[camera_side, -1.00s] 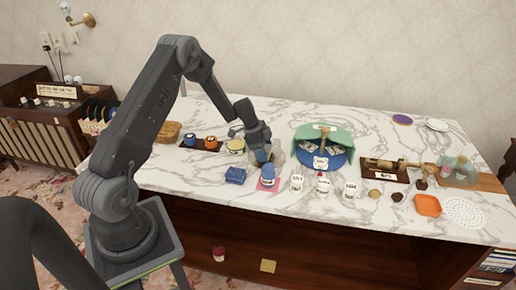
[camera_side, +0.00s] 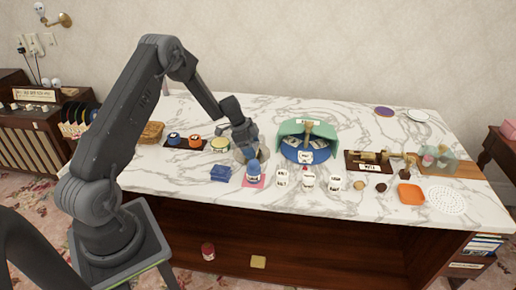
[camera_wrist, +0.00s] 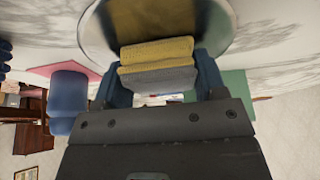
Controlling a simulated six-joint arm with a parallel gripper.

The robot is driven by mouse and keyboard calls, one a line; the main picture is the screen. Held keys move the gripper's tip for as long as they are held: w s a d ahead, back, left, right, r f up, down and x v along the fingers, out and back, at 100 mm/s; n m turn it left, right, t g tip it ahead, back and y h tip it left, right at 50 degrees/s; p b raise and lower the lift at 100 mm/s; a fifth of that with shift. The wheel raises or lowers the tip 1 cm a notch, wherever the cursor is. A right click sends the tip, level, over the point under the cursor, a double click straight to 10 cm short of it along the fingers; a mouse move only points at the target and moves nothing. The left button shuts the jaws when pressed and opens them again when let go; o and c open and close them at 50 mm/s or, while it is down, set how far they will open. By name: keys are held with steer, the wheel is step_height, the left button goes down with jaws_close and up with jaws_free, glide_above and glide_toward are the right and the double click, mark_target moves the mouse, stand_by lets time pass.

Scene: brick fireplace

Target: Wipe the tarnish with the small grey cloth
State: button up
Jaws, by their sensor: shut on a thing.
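My gripper (camera_wrist: 155,85) is shut on the small grey cloth (camera_wrist: 158,78), a thick grey textured strip between the blue fingers in the wrist view. The round silvery plate (camera_wrist: 98,32) is just beyond the cloth, at the top. A dull golden patch of tarnish (camera_wrist: 155,20) covers its middle. A yellow textured band adjoins the cloth; I cannot tell whether it is a reflection. Contact between cloth and plate is unclear. In the side view my gripper (camera_side: 250,152) is low over the counter, mostly hiding the plate, and the cloth cannot be made out.
White containers line the front.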

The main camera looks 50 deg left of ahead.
mark_target(240, 152)
steer(key=s+a, duration=0.2)
steer(key=s, duration=0.1)
steer(key=shift+a, duration=0.4)
steer(key=shift+w, duration=0.25)
steer(key=shift+w+d, duration=2.7)
steer(key=shift+d, duration=0.05)
steer(key=shift+s+a, duration=2.6)
steer(key=shift+a, duration=0.05)
steer(key=shift+v, duration=1.25)
steer(key=shift+w+d+r, duration=0.1)
steer(key=shift+r, duration=1.35)
steer(key=shift+w+d+r, duration=0.1)
steer(key=shift+r, duration=1.35)
steer(key=shift+s, duration=0.1)
